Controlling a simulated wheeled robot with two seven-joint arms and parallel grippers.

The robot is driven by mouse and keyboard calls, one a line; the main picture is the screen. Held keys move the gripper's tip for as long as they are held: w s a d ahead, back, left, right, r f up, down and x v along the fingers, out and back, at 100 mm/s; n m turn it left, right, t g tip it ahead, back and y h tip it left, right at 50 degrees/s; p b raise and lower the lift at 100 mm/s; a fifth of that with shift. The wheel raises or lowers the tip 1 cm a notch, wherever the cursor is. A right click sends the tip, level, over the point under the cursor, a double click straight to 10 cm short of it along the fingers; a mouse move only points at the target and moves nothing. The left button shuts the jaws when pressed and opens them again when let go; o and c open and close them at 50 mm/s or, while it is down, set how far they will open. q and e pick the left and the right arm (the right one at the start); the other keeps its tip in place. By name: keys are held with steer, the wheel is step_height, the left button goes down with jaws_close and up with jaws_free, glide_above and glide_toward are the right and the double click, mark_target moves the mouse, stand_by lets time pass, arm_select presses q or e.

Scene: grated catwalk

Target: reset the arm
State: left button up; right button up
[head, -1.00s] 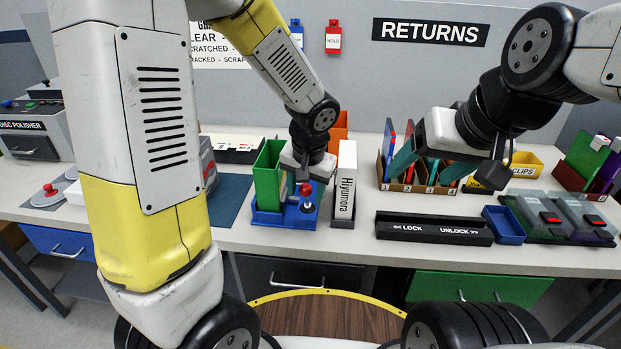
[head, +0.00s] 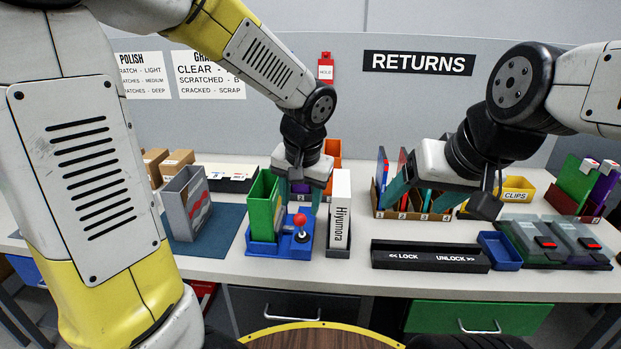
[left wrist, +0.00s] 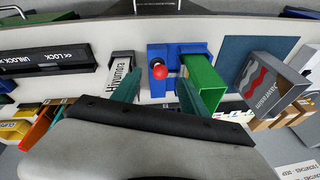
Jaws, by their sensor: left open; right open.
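My left gripper (head: 298,200) is open above the blue joystick stand (head: 258,247), with nothing seen between its fingers. Its two teal fingers also show in the left wrist view (left wrist: 157,92), spread toward the white Hiyumora box and the green case. My right gripper (head: 418,192) is open in front of the numbered bin of upright cases (head: 380,210) and hides part of it. The green case (head: 263,205) stands in the blue stand, beside a red-knobbed joystick (head: 301,228). The white Hiyumora box (head: 340,213) stands upright to the right of the stand.
A grey case with a red wave (head: 187,205) stands on the dark blue mat (head: 222,243). A black lock tray (head: 430,256) and a small blue tray (head: 499,251) lie near the front edge. A yellow clips bin (head: 518,188) is at the right.

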arm_select(q)
steer(key=s+a+r+n+t+h, duration=0.2)
steer(key=s+a+r, duration=0.6)
steer(key=s, duration=0.4)
steer(key=shift+s+a+r+n+t+h, duration=0.15)
steer(key=shift+s+r+n+t+h, duration=0.15)
steer(key=shift+r+t+h, duration=0.35)
